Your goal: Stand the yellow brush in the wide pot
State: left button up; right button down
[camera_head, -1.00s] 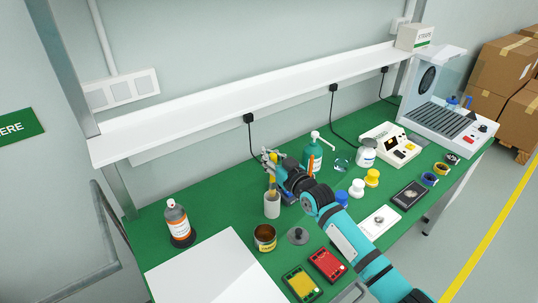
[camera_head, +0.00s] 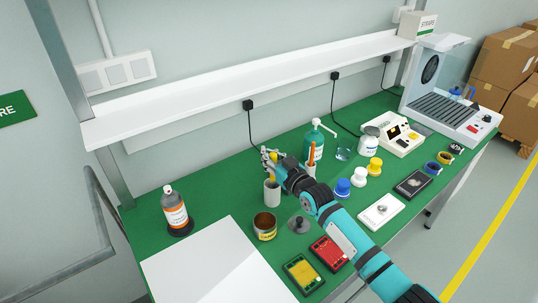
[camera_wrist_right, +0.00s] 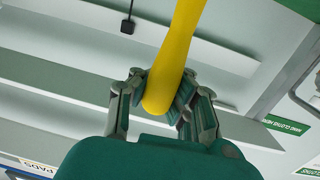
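The yellow brush (camera_head: 272,179) is upright at the mouth of a pale grey pot (camera_head: 272,194), apparently the wide pot. Its lower end is hidden by the pot's rim or inside it. My right gripper (camera_head: 270,157) is above the pot, with its fingers around the brush. In the right wrist view the yellow handle (camera_wrist_right: 172,60) passes between the fingers of my right gripper (camera_wrist_right: 163,92), which press close on both sides. My left gripper does not show.
An open brown tin (camera_head: 264,226) stands in front of the pot, with a dark knobbed disc (camera_head: 298,225) to its right. An orange brush (camera_head: 312,155) and a teal pump bottle (camera_head: 317,138) stand close to my right wrist.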

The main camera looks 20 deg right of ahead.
jog(key=c, duration=1.4)
grip_release()
jog(key=shift+s+d, duration=0.15)
jog(key=shift+s, duration=0.45)
jog(key=v, duration=1)
jog(key=shift+s+d, duration=0.2)
jog(key=shift+s, duration=0.2)
